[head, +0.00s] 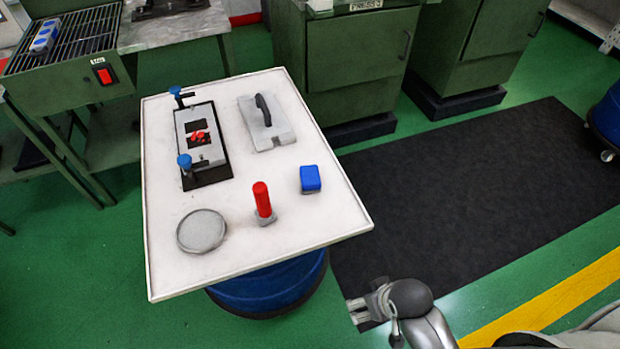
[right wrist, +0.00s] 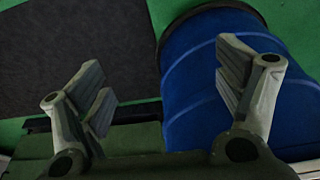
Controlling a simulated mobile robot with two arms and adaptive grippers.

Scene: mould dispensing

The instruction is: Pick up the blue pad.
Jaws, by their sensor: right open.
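The blue pad (head: 310,178) stands on the right part of the white tabletop (head: 335,222) in the head view, with a grey part at its lower edge. My right gripper (head: 356,311) is beyond the table's front right corner, apart from the pad. In the right wrist view my right gripper (right wrist: 165,90) is open with nothing between its fingers. The pad does not show in that view. My left gripper is not in view.
Left of the pad are a red-handled tool (head: 262,200) and a round grey disc (head: 202,231). Behind are a grey plate with a black handle (head: 265,124) and a mould with blue knobs (head: 201,148). A blue drum (right wrist: 205,90) fills much of the wrist view.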

